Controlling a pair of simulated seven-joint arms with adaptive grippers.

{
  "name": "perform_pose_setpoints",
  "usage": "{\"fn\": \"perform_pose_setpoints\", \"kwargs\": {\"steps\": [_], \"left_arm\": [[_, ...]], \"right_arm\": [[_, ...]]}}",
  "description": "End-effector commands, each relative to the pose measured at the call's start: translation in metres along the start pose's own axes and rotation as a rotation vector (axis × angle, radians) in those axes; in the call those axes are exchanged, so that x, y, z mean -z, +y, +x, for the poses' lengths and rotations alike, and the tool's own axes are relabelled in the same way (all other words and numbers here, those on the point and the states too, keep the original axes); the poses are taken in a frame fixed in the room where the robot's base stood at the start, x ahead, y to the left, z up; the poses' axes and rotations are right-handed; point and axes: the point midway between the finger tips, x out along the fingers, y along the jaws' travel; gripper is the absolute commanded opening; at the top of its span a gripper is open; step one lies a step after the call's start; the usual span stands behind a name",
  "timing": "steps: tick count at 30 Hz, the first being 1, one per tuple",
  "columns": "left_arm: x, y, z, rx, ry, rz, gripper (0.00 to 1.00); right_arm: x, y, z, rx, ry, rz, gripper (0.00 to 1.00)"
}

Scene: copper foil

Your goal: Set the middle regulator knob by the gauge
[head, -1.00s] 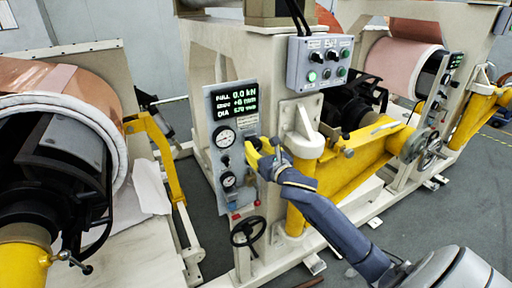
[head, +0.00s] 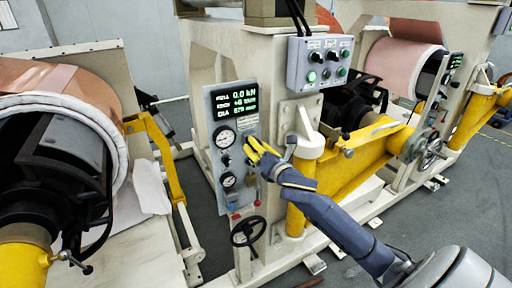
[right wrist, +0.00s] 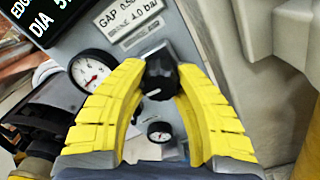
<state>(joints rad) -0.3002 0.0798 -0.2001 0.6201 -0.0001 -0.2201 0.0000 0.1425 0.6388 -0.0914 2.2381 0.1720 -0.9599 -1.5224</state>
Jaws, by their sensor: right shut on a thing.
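The grey control panel (head: 213,175) stands on the cream machine frame in the head view. It carries an upper dial gauge (head: 224,138) and a lower one (head: 228,180). My right gripper (head: 251,146) reaches the panel's right edge, beside the upper gauge. In the right wrist view, its yellow fingers (right wrist: 157,72) are shut on a black regulator knob (right wrist: 158,82) with a white mark near its lower edge. The upper gauge (right wrist: 94,70) is left of the fingers, its needle too small to read surely. In the head view the fingers largely hide this knob. My left gripper is out of view.
A handwheel (head: 247,231) is below. A button box (head: 320,63) and yellow arm (head: 360,163) flank the gripper's right.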

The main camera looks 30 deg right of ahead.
Motion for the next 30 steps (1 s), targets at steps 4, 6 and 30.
{"fn": "perform_pose_setpoints", "kwargs": {"steps": [4,6,30], "left_arm": [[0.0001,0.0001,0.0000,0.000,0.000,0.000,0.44],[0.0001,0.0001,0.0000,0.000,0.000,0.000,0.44],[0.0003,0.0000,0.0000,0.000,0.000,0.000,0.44]], "right_arm": [[0.0042,-0.0008,0.0000,0.003,0.008,0.142,0.00],[0.0043,-0.0006,0.0000,0.004,0.008,0.209,0.00],[0.0037,0.0027,-0.0001,0.004,0.009,0.973,0.00]]}}
